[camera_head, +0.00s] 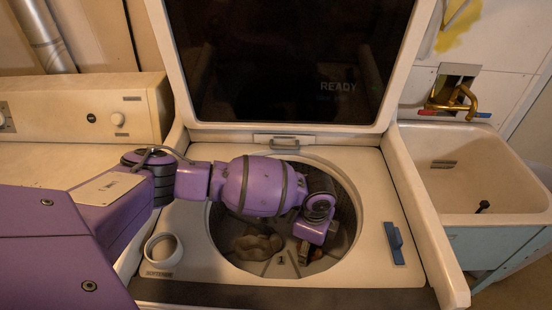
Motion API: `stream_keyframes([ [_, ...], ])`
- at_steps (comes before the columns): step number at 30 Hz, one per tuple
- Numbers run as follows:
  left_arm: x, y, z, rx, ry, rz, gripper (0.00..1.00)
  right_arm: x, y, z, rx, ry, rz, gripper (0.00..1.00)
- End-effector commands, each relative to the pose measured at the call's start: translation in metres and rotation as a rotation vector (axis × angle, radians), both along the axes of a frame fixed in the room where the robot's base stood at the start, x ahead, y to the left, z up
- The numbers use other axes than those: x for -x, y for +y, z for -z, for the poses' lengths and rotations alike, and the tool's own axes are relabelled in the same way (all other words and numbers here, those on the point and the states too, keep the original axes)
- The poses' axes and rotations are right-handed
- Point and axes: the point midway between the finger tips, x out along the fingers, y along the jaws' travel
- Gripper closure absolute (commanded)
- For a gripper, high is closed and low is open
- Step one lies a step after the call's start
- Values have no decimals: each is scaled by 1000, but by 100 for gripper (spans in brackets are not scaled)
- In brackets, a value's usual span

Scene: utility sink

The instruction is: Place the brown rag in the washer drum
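The washer's open drum (349,222) is a round opening in the cream top deck, partly covered by my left arm. A crumpled brown rag (256,246) lies low inside the drum, left of its middle. My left arm reaches in from the left across the opening, and my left gripper (308,256) points down into the drum. It is to the right of the rag, with a gap visible between them. Its fingertips are small and dark, so I cannot tell whether they are open or shut. My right gripper is not in view.
The washer lid (290,60) stands raised behind the drum, its dark panel reading READY. A white ring-shaped cup (163,249) and a blue handle-like piece (394,242) flank the opening. A utility sink (470,175) with a brass faucet (455,98) is at the right.

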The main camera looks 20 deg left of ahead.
Motion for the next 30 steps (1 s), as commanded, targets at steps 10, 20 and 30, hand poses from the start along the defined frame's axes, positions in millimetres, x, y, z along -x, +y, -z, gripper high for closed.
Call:
stream_keyframes([
  [10,-3,0,-11,0,-6,2,38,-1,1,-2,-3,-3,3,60],
  [20,-3,0,-78,2,-9,2,38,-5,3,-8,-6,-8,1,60],
  [30,-1,0,-121,0,-4,2,38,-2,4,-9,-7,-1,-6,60],
])
